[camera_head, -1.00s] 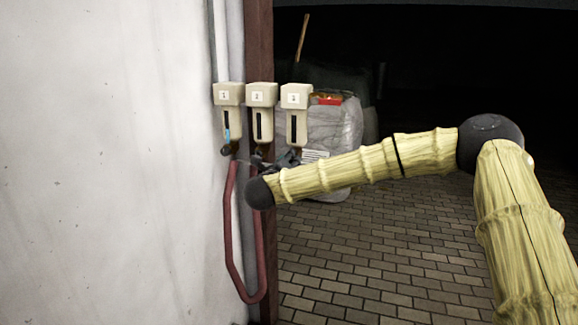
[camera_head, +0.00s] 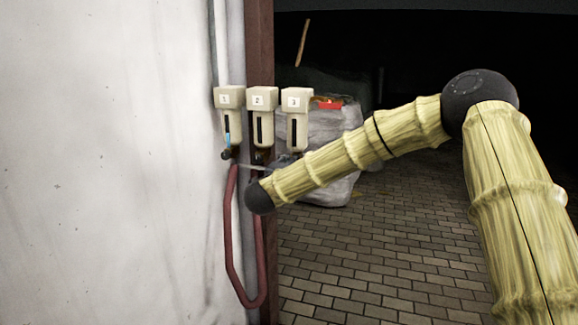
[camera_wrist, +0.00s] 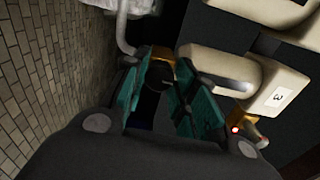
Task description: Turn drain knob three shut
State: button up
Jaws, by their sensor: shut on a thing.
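The unit labelled 3 (camera_head: 298,124), beige with a dark slot, is the rightmost of three on the wall corner. It also shows in the wrist view, with its label turned sideways (camera_wrist: 277,98). My gripper (camera_wrist: 163,84) has teal finger pads, shut on a dark rounded knob (camera_wrist: 160,72) below unit three. The knob's grip faces are partly hidden between the pads, so its exact turn angle cannot be told. In the head view my arm's dark wrist end hides most of the gripper.
Unit 1 (camera_head: 229,112) and unit 2 (camera_head: 262,115) hang close to the left of unit three. A red hose (camera_head: 229,240) loops below them. A white wall (camera_head: 100,160) is at left, a wrapped bundle (camera_head: 335,180) behind. Open paving (camera_head: 400,260) lies to the right.

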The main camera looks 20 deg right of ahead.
jog(key=shift+f+n, duration=0.15)
jog(key=shift+n, duration=0.25)
jog(key=o, duration=1)
jog(key=v, duration=1.2)
